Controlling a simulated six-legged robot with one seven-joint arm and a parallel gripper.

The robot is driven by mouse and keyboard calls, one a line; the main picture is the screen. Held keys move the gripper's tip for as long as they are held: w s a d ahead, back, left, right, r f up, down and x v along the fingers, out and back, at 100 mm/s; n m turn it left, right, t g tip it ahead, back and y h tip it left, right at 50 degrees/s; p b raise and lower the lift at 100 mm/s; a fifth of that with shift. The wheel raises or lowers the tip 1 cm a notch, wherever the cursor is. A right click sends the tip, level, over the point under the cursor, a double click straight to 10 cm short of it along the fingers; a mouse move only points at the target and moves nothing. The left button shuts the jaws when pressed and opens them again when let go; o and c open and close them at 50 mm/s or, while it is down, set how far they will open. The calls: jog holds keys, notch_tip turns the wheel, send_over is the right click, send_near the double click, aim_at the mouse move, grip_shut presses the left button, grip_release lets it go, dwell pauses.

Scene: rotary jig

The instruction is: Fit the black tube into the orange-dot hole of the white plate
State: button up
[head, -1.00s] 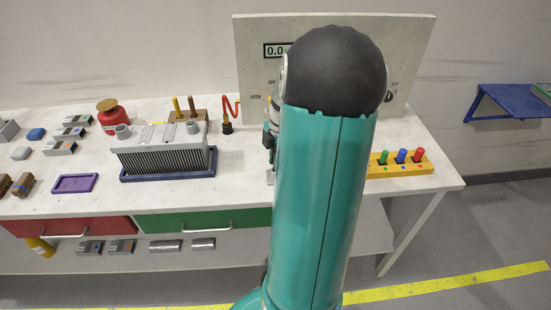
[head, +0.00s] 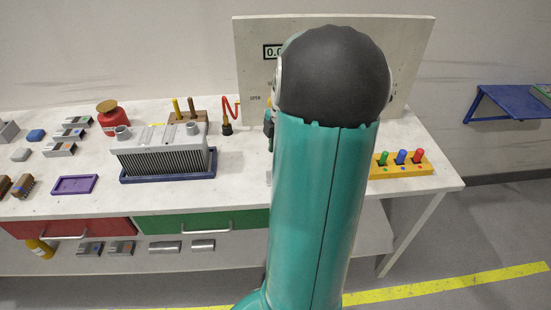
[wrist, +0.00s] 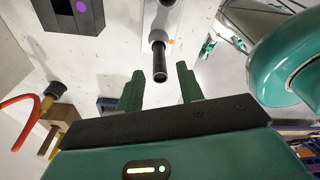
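In the wrist view the black tube (wrist: 159,64) sticks out of a pale collar on the white plate (wrist: 155,14), its free end toward me. An orange dot (wrist: 171,41) is right beside the collar. How deep the tube sits is not visible. My gripper (wrist: 160,72) is open; its two green fingers stand on either side of the tube's free end, with gaps on both sides. In the head view my arm hides the tube, the plate and nearly all of my gripper.
A dark block with a purple dot (wrist: 82,12) is at the upper left of the wrist view. In the head view a grey finned box (head: 165,155) stands left of my arm, and a yellow holder with coloured pegs (head: 400,170) stands right. An upright panel (head: 420,50) rises behind.

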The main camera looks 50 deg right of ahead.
notch_tip(320, 180, up, 8)
jog(key=d, duration=0.1)
jog(key=w+a+r+m+h, duration=0.1)
jog(key=w+a+r, duration=0.1)
jog(key=a, duration=0.3)
jog(key=w+a+r+m+h, duration=0.1)
jog(key=w+a+m, duration=0.1)
jog(key=a, duration=0.4)
jog(key=s+a+m+t, duration=0.1)
jog(key=s+a+m, duration=0.1)
jog(key=a, duration=0.6)
jog(key=s+a+r+m+t, duration=0.1)
jog(key=a+m, duration=0.3)
jog(key=a, duration=0.5)
jog(key=s+a+r+m+t, duration=0.1)
jog(key=s+a+m+t, duration=0.1)
jog(key=a, duration=0.7)
jog(key=shift+s+r+m+t, duration=0.15)
jog(key=shift+s+m+t, duration=0.25)
jog(key=shift+s+m, duration=0.45)
